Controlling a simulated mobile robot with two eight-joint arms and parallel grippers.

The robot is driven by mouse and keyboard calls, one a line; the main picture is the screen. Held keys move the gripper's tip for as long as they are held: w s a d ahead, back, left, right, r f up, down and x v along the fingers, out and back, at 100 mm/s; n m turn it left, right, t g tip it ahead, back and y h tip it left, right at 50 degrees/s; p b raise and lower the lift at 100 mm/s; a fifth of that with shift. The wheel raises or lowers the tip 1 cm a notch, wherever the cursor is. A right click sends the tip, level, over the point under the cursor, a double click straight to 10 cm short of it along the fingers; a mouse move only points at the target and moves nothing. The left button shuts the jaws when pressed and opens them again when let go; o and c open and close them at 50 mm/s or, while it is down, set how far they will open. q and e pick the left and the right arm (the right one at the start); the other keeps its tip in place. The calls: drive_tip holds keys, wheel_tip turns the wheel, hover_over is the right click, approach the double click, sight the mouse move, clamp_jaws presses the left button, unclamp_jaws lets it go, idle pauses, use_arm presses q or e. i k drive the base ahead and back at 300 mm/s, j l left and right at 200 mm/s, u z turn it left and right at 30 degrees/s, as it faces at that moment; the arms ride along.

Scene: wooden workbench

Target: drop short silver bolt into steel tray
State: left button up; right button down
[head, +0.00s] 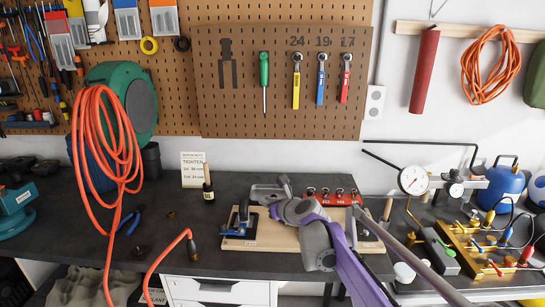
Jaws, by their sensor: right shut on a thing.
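My right gripper (284,187) reaches over the bench from the lower right, past its grey and purple wrist. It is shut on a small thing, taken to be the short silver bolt. The bolt is too small and hidden to make out in the head view. A grey steel tray (264,193) sits on the bench just left of the fingertips, behind the wooden board. From this angle I cannot tell whether the fingertips are over the tray or behind its right edge. My left gripper is not in view.
A wooden board (283,239) with a blue-handled clamp (240,222) lies in front. A red rack (330,196) stands behind. A dial gauge (413,180) and brass manifold (478,245) are at right. An orange hose (110,150) hangs at left. The bench between has free room.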

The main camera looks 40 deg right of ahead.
sight(285, 194)
drive_tip(key=i+l, duration=0.7)
drive_tip(key=l, duration=0.15)
